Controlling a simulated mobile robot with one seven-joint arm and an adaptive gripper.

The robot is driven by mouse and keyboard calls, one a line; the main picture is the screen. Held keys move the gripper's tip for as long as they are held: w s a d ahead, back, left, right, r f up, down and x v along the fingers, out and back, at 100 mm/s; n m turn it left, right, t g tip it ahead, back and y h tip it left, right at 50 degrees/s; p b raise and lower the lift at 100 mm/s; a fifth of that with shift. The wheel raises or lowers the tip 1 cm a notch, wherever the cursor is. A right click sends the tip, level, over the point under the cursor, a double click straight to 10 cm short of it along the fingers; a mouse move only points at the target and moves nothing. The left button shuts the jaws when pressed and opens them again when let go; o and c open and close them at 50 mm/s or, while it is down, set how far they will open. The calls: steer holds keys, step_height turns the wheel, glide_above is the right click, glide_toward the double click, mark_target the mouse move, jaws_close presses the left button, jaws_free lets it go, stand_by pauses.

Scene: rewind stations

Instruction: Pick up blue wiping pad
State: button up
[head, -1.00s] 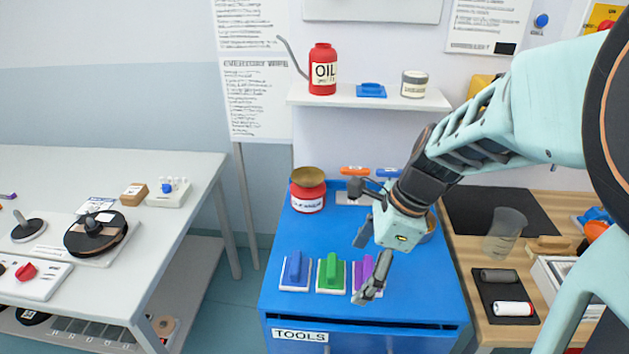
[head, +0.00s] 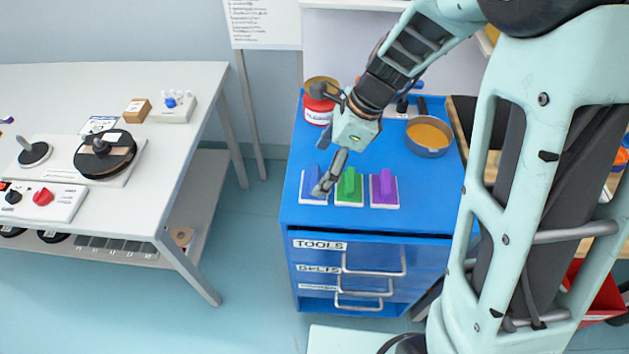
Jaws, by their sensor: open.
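The blue wiping pad (head: 309,191) lies on the blue cabinet top, leftmost in a row of three pads with white bases. The green pad (head: 349,188) is in the middle and the purple pad (head: 384,189) is at the right. My gripper (head: 325,187) is open and points down over the blue pad, covering part of its handle. One finger shows clearly; the other is hard to make out. I cannot tell whether the gripper touches the pad.
The blue cabinet (head: 430,212) has labelled drawers with metal handles. A red tin (head: 318,109) and a round pan (head: 429,137) stand behind the pads. A grey-white workbench (head: 190,100) with a reel (head: 105,153) stands at the left, with open floor between.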

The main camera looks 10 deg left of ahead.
mark_target(317, 175)
steer(key=x, duration=0.5)
steer(key=shift+d+f, duration=0.2)
steer(key=c, duration=1.3)
steer(key=shift+w+r, duration=0.1)
